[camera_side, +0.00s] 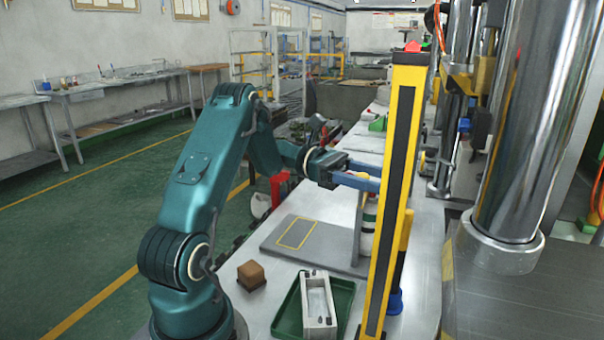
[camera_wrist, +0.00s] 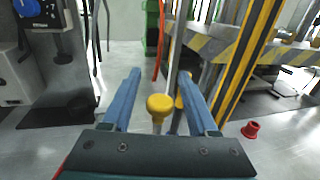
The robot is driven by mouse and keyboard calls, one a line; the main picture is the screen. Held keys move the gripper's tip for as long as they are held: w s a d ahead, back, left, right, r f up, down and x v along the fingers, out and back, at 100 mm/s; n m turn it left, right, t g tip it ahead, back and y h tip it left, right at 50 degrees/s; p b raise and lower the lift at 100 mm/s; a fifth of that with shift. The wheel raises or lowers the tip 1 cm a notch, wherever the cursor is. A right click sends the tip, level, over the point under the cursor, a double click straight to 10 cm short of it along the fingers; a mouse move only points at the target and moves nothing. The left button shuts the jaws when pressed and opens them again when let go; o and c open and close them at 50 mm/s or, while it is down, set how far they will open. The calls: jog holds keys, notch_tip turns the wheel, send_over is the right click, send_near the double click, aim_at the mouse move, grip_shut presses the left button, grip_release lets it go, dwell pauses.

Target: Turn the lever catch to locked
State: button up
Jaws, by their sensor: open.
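A yellow round knob (camera_wrist: 160,104) shows in the middle of the wrist view, on a short stem. It appears to be the lever's handle, but which way the catch stands I cannot tell. My gripper (camera_wrist: 160,73) is open, with one blue finger on each side of the knob in the picture. Whether the knob is in depth between the fingers is unclear. In the side view my gripper (camera_side: 370,177) reaches right to the yellow-and-black post, which hides the fingertips and the lever.
The yellow-and-black post (camera_side: 394,200) stands close to my fingers. A green tray (camera_side: 344,293) holds a metal mould (camera_side: 318,308). A brown block (camera_side: 252,276) lies left of it. A grey plate (camera_side: 325,243) lies under my forearm. A red cup-shaped piece (camera_wrist: 251,130) stands at right.

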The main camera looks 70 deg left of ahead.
jog(key=shift+m+g, duration=0.4)
jog(key=shift+g, duration=0.1)
jog(key=v, duration=0.5)
jog(key=m+g+y, duration=0.6)
jog(key=m+y, duration=0.7)
jog(key=y, duration=0.6)
send_near(361, 174)
jog(key=shift+x, duration=1.35)
